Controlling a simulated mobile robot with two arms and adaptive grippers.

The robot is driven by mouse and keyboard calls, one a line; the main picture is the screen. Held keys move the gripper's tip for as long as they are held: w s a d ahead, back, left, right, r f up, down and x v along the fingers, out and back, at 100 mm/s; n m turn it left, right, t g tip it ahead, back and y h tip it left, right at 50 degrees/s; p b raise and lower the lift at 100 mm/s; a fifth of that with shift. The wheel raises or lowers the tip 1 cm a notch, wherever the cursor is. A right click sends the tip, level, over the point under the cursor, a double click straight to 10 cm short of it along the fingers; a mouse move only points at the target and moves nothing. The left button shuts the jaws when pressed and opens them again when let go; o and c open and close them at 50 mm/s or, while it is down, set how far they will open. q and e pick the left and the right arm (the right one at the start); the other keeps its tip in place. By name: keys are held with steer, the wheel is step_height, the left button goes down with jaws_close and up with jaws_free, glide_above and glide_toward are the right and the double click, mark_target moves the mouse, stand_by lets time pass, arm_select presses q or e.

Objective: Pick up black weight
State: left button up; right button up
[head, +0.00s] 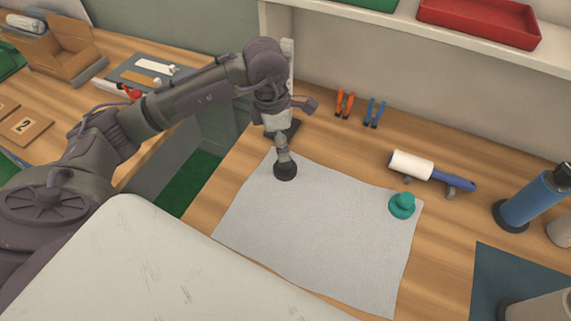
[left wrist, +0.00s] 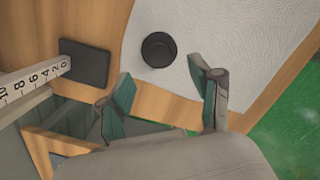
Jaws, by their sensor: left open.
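The black weight (head: 285,173) is a round, dark piece on the upper left part of a pale textured sheet (head: 320,235). It also shows in the left wrist view (left wrist: 159,49), lying on the sheet (left wrist: 225,30) near its edge. My left gripper (head: 281,146) is just above the weight in the head view, pointing down. In the left wrist view its two fingers (left wrist: 161,84) are spread apart with nothing between them, and the weight lies beyond the tips. My right gripper is not in view.
A teal weight (head: 402,206) sits on the sheet's right side. A white roller with a blue handle (head: 430,171) lies behind it. An upright ruler (left wrist: 35,77) on a dark base (left wrist: 85,63) stands close to my left gripper. Orange clamps (head: 345,103) and a blue bottle (head: 534,197) are farther off.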

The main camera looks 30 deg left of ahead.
mark_target(285, 166)
arm_select(q)
step_height(285, 166, down, 3)
steer(key=shift+w+d+r, duration=0.1)
steer(key=shift+w+d, duration=0.05)
steer(key=f+p, duration=0.1)
steer(key=f, duration=0.1)
steer(key=f+p, duration=0.1)
steer(key=f, duration=0.1)
steer(key=shift+w+d, duration=0.1)
steer(key=shift+w, duration=0.1)
steer(key=shift+w+f, duration=0.1)
steer(key=shift+f, duration=0.5)
jaws_close()
